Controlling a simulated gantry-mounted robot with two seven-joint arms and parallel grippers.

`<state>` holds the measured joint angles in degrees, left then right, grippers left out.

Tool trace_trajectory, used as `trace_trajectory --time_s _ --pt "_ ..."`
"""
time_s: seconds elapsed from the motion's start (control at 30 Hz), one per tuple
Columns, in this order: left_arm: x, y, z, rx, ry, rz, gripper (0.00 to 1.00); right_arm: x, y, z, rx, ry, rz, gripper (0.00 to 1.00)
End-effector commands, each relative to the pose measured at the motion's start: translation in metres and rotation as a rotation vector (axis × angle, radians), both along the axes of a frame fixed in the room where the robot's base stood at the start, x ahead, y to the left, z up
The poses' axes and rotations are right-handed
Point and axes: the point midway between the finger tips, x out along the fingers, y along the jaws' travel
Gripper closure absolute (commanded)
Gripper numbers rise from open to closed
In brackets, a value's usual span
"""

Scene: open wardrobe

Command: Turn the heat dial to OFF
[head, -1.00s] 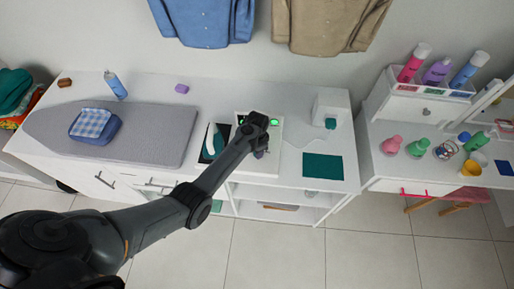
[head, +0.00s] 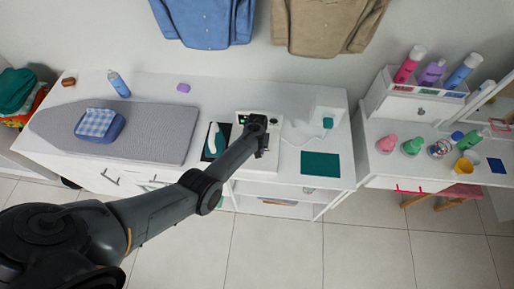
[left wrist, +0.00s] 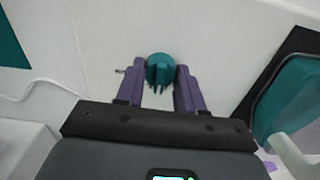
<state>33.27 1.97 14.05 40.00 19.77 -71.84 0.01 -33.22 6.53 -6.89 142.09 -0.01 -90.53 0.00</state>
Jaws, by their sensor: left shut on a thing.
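The heat dial (left wrist: 160,70) is a small teal round knob with a raised grip, on a white surface in the left wrist view. The two purple fingers of my left gripper (left wrist: 161,82) stand on either side of it and are shut on it. The dial's setting marks cannot be read. My right gripper is not in view.
A teal and white iron (head: 213,138) stands on a dark pad just left of my gripper. A white box (head: 328,108) with a cord and a teal mat (head: 321,163) lie to the right. A grey ironing board (head: 165,135) holds a folded blue cloth (head: 97,124).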

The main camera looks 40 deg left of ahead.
Motion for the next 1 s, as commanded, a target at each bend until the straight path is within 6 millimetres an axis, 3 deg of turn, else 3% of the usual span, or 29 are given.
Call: trace_trajectory --time_s 1.0 --pt "0.0007 -0.0004 -0.0009 -0.001 -0.001 0.950 0.93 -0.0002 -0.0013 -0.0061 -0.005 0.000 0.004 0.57"
